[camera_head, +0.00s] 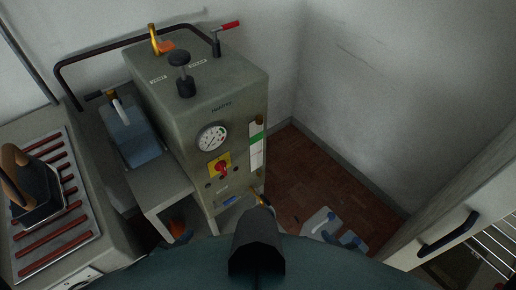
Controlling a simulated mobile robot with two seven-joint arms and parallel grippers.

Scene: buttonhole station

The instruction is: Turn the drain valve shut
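The grey boiler cabinet (222,108) stands in the middle of the head view. A small brass fitting (260,196) shows low on its front, just above my dark body part; it may be the drain valve, but its label and handle position cannot be read. On top are a brass valve with an orange handle (163,45), a black-knobbed valve (181,68) and a valve with a red lever (229,26). The small labels on top are too small to read. Neither of my grippers is in view.
The cabinet front has a round gauge (211,138) and a red-on-yellow switch (222,169). At left, an iron (38,205) rests on a red-barred rack (62,242). A clear blue tank (134,135) stands beside the cabinet.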

